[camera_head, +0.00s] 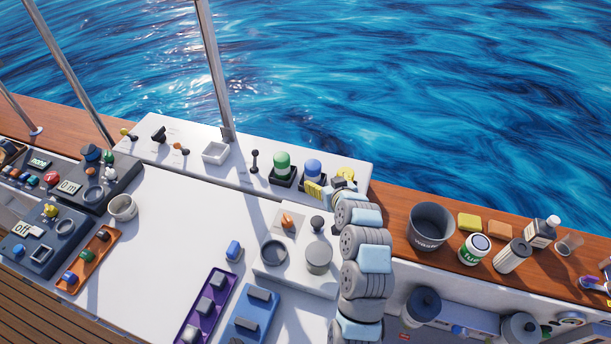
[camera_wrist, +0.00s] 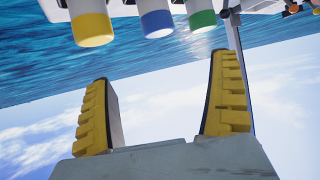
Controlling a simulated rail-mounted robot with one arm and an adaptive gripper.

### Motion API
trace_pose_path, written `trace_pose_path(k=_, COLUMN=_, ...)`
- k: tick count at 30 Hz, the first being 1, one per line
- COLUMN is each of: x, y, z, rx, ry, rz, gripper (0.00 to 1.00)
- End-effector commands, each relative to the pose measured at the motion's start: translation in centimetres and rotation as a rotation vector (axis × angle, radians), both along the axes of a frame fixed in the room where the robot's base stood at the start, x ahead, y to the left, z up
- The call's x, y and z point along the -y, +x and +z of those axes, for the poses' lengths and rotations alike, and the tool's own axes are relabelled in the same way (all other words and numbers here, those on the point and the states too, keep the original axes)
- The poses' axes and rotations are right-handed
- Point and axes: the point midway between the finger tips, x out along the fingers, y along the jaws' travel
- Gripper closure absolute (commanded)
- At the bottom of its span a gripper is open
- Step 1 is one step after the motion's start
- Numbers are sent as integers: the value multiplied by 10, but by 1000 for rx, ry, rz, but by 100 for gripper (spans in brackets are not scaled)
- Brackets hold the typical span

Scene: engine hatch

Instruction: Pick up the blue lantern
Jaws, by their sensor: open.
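The blue lantern (camera_head: 313,167) stands upright in a dark square holder on the white rear ledge, between a green lantern (camera_head: 281,160) and a yellow one. In the wrist view, which is upside down, the blue lantern (camera_wrist: 156,20) hangs at the top middle, with the yellow lantern (camera_wrist: 91,25) left and the green lantern (camera_wrist: 202,18) right. My gripper (camera_head: 329,185) is just in front of the blue lantern, slightly right, and partly hides the yellow one. In the wrist view its yellow fingers (camera_wrist: 159,68) are spread and empty, apart from the blue lantern.
A black lever (camera_head: 254,161) and a white square tray (camera_head: 215,152) are on the ledge to the left.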

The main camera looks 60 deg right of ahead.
Motion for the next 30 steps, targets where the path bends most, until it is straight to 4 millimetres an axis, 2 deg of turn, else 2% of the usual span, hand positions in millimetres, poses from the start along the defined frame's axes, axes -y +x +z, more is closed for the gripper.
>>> trace_pose_path(k=30, x=61, y=63, z=-46, rx=1, ry=-3, rz=0, gripper=8)
